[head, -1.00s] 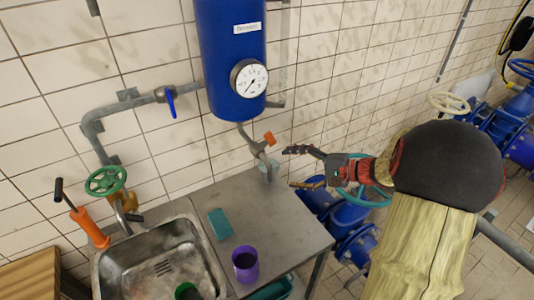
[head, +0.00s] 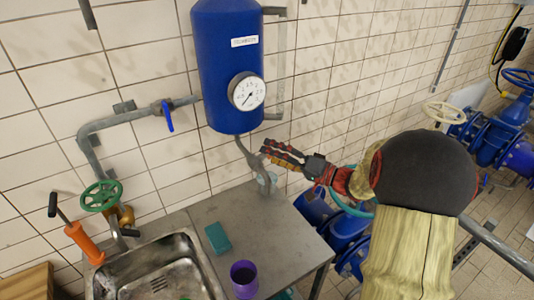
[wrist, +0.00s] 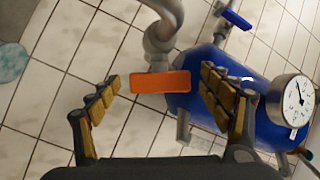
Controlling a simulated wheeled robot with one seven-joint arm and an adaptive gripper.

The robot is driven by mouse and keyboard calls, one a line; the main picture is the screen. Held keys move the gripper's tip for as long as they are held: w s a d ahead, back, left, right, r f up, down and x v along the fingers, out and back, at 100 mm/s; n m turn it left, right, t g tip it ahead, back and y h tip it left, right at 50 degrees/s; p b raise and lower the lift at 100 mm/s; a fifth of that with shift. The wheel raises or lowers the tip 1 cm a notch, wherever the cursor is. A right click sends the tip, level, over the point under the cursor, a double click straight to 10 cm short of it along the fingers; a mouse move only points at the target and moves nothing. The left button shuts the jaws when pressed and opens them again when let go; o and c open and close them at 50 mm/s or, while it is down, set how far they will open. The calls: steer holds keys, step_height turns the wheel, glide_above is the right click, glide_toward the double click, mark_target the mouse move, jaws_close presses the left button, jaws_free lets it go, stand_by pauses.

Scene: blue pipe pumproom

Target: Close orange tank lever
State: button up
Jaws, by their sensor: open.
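The orange lever (wrist: 160,81) sits on the grey outlet pipe (wrist: 160,35) below the blue tank (wrist: 245,90). In the head view the tank (head: 228,60) hangs on the tiled wall, and its bent pipe (head: 249,157) comes down above the metal counter. The lever is hidden behind my fingers there. My gripper (head: 266,150) is at the pipe below the tank, reaching in from the right. In the wrist view my gripper (wrist: 160,76) is open, with a finger to each side of the lever. Gaps show on both sides, so it seems not to touch.
A gauge (head: 246,92) is on the tank's front. A blue-handled valve (head: 167,115) is on the wall pipe at left. The counter (head: 275,235) holds a teal sponge (head: 217,238) and a purple cup (head: 244,278) beside the sink (head: 160,270). Blue pumps (head: 500,130) stand at right.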

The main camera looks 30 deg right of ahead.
steer(key=shift+x, duration=1.1)
steer(key=shift+c, duration=1.2)
steer(key=c, duration=0.9)
steer(key=shift+m+h, duration=0.5)
steer(key=shift+h, duration=0.1)
steer(key=shift+c, duration=0.2)
steer(key=o, duration=1.2)
